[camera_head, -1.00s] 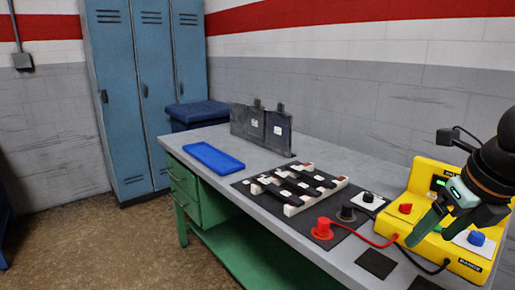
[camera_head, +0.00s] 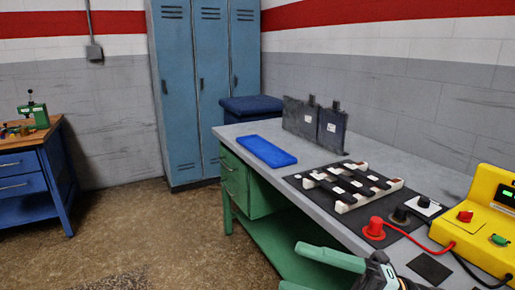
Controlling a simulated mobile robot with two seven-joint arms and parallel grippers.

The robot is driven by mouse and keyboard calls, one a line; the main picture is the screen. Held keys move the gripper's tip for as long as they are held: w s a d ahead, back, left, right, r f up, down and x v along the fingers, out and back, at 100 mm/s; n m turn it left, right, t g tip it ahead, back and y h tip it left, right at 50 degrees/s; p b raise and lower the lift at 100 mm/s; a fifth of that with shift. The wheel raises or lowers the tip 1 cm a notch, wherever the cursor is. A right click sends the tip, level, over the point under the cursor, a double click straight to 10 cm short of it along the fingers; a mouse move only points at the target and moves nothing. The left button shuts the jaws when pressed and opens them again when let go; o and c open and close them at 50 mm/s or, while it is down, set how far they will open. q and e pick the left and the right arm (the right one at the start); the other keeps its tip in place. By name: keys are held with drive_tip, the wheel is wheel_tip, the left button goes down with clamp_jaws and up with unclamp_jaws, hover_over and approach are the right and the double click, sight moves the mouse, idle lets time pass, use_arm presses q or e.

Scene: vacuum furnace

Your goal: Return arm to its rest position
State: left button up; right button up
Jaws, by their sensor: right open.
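My right gripper (camera_head: 292,268) is at the bottom of the head view, in front of the workbench's front edge. Its two green fingers point left and are spread apart, with nothing between them. The lower finger and the wrist are partly cut off by the bottom of the picture. My left gripper is not in view. The yellow instrument box (camera_head: 478,218) stands on the right of the workbench, with a red knob (camera_head: 465,216) and a green knob (camera_head: 499,240). The gripper is clear of the box.
The grey workbench top (camera_head: 232,131) carries a blue tray (camera_head: 266,152), a white-and-black bar assembly (camera_head: 350,186), a red plug (camera_head: 374,228) with a red cable, and dark upright panels (camera_head: 299,119). Blue lockers (camera_head: 190,90) stand behind. Open floor (camera_head: 150,240) lies left.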

drive_tip(key=w+d+f+m+t+h, duration=0.3)
drive_tip(key=f+m+t+h, duration=0.35)
drive_tip(key=f+m, duration=0.35)
drive_tip(key=w+d+f+m+t+h, duration=0.3)
drive_tip(key=f+m+t+h, duration=0.35)
drive_tip(key=m, duration=0.65)
drive_tip(key=s+f+m+g+h, duration=0.1)
drive_tip(key=s+f+m+g, duration=0.1)
drive_tip(key=s+f, duration=0.35)
drive_tip(key=s+f+m+g+h, duration=0.2)
drive_tip(key=s+f+g, duration=0.1)
drive_tip(key=f, duration=0.6)
drive_tip(key=s+f+m+g+h, duration=0.1)
drive_tip(key=s+f+m+g, duration=0.2)
drive_tip(key=f, duration=0.4)
use_arm(q)
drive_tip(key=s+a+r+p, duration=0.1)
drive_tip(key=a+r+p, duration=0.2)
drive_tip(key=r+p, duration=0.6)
drive_tip(key=p, duration=0.3)
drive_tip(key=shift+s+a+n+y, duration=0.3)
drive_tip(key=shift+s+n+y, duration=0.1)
use_arm(e)
drive_tip(key=s+d+r+h, duration=0.1)
drive_tip(key=s+d+r, duration=0.2)
drive_tip(key=s+r, duration=0.2)
drive_tip(key=shift+s+d+r+m, duration=0.15)
drive_tip(key=shift+s+r+m, duration=0.2)
drive_tip(key=shift+r, duration=0.6)
drive_tip(key=shift+w, duration=0.1)
